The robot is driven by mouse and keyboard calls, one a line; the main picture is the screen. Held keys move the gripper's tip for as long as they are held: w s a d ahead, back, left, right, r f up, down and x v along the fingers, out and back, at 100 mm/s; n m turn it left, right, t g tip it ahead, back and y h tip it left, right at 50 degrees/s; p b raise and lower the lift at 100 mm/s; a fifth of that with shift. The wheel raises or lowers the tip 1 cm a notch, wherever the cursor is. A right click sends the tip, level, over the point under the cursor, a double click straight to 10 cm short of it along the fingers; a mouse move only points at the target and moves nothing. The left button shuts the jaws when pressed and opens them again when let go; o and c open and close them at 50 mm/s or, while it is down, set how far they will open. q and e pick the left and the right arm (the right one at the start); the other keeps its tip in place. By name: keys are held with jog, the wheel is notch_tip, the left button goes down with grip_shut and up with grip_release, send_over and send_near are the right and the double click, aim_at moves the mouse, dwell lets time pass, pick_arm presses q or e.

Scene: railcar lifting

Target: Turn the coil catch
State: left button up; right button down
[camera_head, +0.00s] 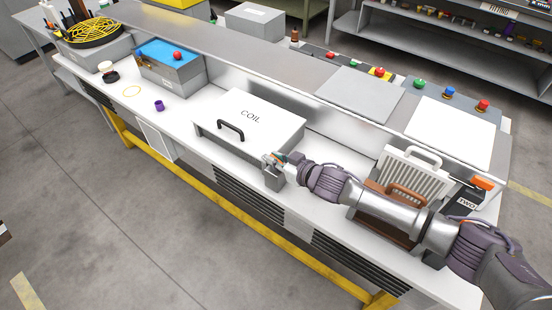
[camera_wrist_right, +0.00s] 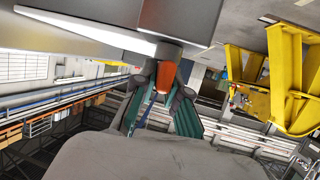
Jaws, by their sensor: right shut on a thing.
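The white coil box (camera_head: 262,112), lettered COIL and with a black handle, lies flat on the bench. A small grey upright block (camera_head: 274,180) stands at its front right corner. My right gripper (camera_head: 273,160) reaches in from the right, just above that block. In the right wrist view its teal-padded fingers (camera_wrist_right: 165,95) are shut on the orange-red tab of the coil catch (camera_wrist_right: 166,74), under a grey round part. In the head view the gripper mostly hides the catch. My left gripper is not in view.
A brown-handled case (camera_head: 407,193) and a white ribbed panel (camera_head: 415,168) stand under and behind my right arm. A blue-topped grey box (camera_head: 170,70) and a purple ring (camera_head: 159,105) are on the left. The bench between that ring and the coil box is clear.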

jog(key=shift+g, duration=0.3)
jog(key=shift+w+d+r+n+g+y, duration=0.1)
jog(key=shift+n+g+y, duration=0.25)
jog(key=shift+n, duration=0.35)
jog(key=shift+n+g+y, duration=0.55)
jog(key=shift+n+g, duration=0.05)
jog(key=shift+g, duration=0.05)
jog(key=shift+f+n+g+y+b, duration=0.2)
jog(key=shift+n+g+y+b, duration=0.4)
jog(key=shift+n+g+b, duration=0.4)
jog(key=n+g+y+b, duration=0.1)
jog(key=n+g+b, duration=0.5)
jog(key=b, duration=0.5)
jog(key=shift+f+n+g, duration=0.15)
jog(key=shift+n+g, duration=0.15)
jog(key=shift+g, duration=0.4)
jog(key=shift+r+n+g+b, duration=0.25)
jog(key=shift+n+g+b, duration=0.2)
jog(key=shift+b, duration=0.25)
jog(key=c, duration=1.2)
grip_release()
